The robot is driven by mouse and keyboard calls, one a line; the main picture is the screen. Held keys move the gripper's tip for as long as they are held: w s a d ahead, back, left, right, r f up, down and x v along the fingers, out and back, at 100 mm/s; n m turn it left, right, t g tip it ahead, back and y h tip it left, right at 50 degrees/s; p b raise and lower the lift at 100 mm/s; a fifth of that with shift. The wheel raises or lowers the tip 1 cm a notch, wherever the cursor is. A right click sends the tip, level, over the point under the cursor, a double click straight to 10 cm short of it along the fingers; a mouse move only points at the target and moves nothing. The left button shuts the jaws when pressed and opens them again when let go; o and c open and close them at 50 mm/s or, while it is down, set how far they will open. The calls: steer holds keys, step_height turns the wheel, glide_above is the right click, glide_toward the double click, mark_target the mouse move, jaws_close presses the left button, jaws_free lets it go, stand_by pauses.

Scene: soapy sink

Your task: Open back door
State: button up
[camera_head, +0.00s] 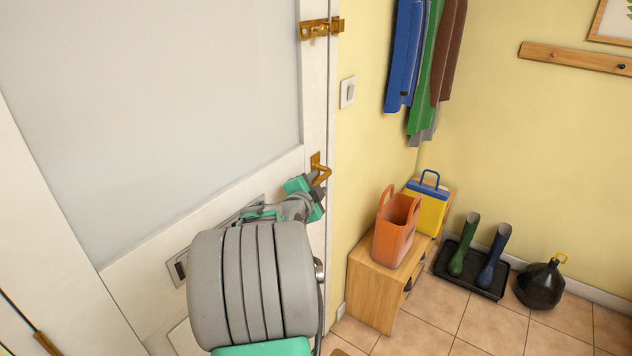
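The back door (170,85) is white with a large frosted pane and looks shut against its frame. Its brass handle (320,172) is on the right edge. A brass bolt (318,29) sits higher on the same edge and reaches across to the frame. My gripper (310,188), grey with green parts, is right at the handle, just below and to its left. My own arm hides most of its fingers, so I cannot tell whether it touches or grips the handle. A mail slot (179,267) is partly hidden behind my arm.
A wooden bench (372,292) with an orange bag (396,228) and a yellow bag (427,210) stands right of the door. Boots on a black tray (461,277) and a black bag (540,286) are farther right. Coats (408,55) hang above. Tiled floor (480,325) is clear in front.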

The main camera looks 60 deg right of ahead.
steer(key=shift+w, duration=0.2)
jaws_close()
stand_by(0.3)
steer(key=shift+s, duration=0.1)
steer(key=shift+f, duration=0.1)
stand_by(0.8)
